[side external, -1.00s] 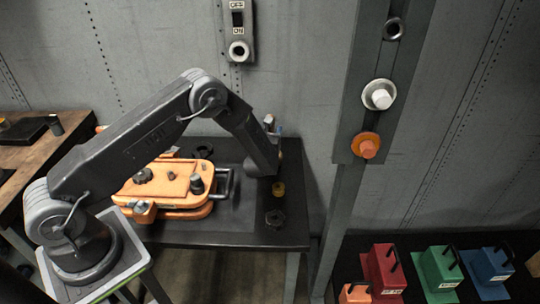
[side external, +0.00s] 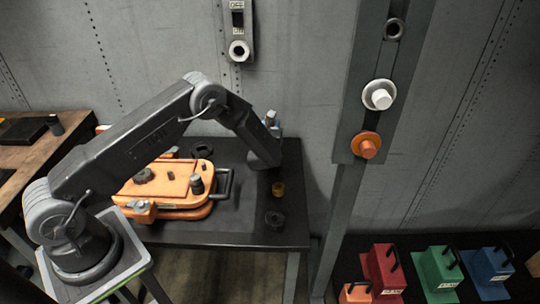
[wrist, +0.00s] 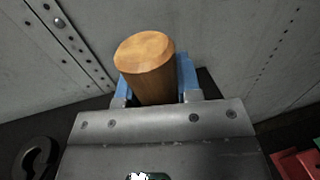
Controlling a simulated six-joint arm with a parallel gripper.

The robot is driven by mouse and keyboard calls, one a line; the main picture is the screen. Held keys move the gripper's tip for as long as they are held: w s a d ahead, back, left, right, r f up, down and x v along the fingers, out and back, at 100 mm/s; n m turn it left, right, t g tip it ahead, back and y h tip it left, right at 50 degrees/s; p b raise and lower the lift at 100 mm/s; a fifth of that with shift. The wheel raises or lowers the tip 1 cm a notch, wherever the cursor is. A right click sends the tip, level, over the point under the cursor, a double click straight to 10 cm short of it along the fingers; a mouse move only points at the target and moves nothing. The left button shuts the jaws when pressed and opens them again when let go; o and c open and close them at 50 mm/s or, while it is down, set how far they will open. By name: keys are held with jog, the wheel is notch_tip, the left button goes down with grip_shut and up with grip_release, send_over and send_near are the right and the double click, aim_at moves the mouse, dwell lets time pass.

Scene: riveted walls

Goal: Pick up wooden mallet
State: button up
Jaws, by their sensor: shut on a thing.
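In the wrist view a round wooden piece, the wooden mallet (wrist: 148,65), stands up between the blue fingers of my gripper (wrist: 155,85). The fingers are shut on it, one on each side. Its lower part is hidden behind the gripper's metal body. In the side external view my gripper is mostly hidden behind the arm's last link at the back right of the dark table, and I cannot make out the mallet clearly there.
An orange case (side external: 165,185) with a black handle lies on the dark table (side external: 235,225). Red (side external: 384,270), green (side external: 440,270) and blue (side external: 488,270) boxes sit at lower right. A wall is close behind.

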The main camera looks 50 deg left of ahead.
grip_shut()
jog(key=shift+r, duration=0.1)
jog(key=s+a+r, duration=0.7)
jog(key=a+r, duration=0.1)
jog(key=r, duration=0.3)
jog(key=shift+s+a, duration=0.35)
jog(key=shift+a, duration=0.05)
dwell(0.4)
jog(key=shift+o, duration=1.1)
grip_release()
grip_shut()
